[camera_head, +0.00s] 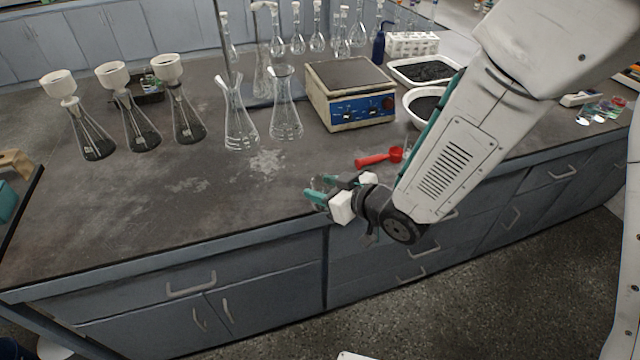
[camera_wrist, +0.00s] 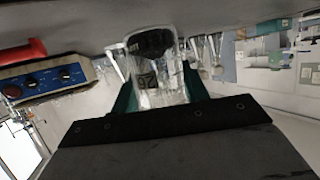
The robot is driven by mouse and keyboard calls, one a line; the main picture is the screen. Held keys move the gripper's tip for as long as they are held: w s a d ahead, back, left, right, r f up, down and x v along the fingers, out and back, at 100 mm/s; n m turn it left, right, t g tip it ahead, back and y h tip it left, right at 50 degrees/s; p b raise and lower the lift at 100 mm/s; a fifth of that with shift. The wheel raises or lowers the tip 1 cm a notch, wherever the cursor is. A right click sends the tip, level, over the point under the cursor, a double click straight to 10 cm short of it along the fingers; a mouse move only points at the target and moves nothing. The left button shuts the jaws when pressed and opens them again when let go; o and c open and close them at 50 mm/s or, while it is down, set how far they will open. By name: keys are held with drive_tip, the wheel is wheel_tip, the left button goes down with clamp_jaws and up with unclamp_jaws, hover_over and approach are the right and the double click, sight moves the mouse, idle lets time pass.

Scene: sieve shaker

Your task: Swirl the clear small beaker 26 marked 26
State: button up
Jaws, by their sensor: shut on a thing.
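The clear small beaker (camera_wrist: 160,75) is between the teal fingers of my gripper (camera_wrist: 158,95) in the wrist view. In the head view, my gripper (camera_head: 320,192) is at the front edge of the bench, shut on the beaker. The beaker there is mostly hidden by the fingers, with only a little clear glass showing. I cannot tell from these views how far it is above the bench top.
A red scoop (camera_head: 378,158) lies behind my gripper. A hotplate (camera_head: 350,92) stands farther back, with two empty flasks (camera_head: 240,125) to its left. Several funnel-topped flasks (camera_head: 140,125) stand at left. White trays (camera_head: 422,70) sit at right. The front left bench top (camera_head: 150,215) is clear.

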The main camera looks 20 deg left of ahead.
drive_tip(key=shift+s+d+r, duration=0.2)
drive_tip(key=shift+s, duration=0.1)
drive_tip(key=shift+s+r, duration=0.15)
drive_tip(key=shift+r, duration=1.05)
drive_tip(key=shift+s+r, duration=0.1)
drive_tip(key=shift+r, duration=1.05)
